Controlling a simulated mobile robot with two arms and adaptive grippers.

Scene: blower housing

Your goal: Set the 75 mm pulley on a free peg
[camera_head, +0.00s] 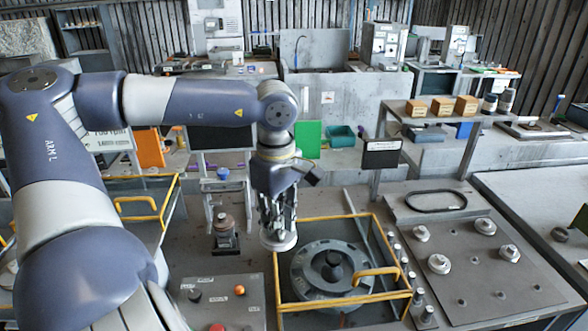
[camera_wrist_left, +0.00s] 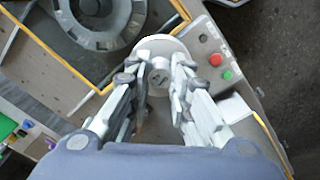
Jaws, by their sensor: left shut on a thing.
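My left gripper (camera_head: 277,222) points down and is shut on a pale, flat, round pulley (camera_head: 279,242). It holds the pulley in the air by its raised hub, near the left edge of the yellow-railed blower housing. In the left wrist view, the fingers (camera_wrist_left: 163,84) close on both sides of the hub, and the pulley's disc (camera_wrist_left: 165,45) shows beyond them. The pulley's size cannot be read. A grey peg board (camera_head: 470,268) stands at the right with several pulleys on it. Small bare pegs (camera_head: 500,295) show along its front part. My right gripper is not in view.
The yellow guard rail (camera_head: 275,272) surrounds the round blower housing (camera_head: 300,270). A row of small metal cylinders (camera_head: 411,279) stands between the guard and the board. A black belt (camera_head: 436,200) lies behind the pulleys. A button box (camera_head: 222,302) sits at the front left.

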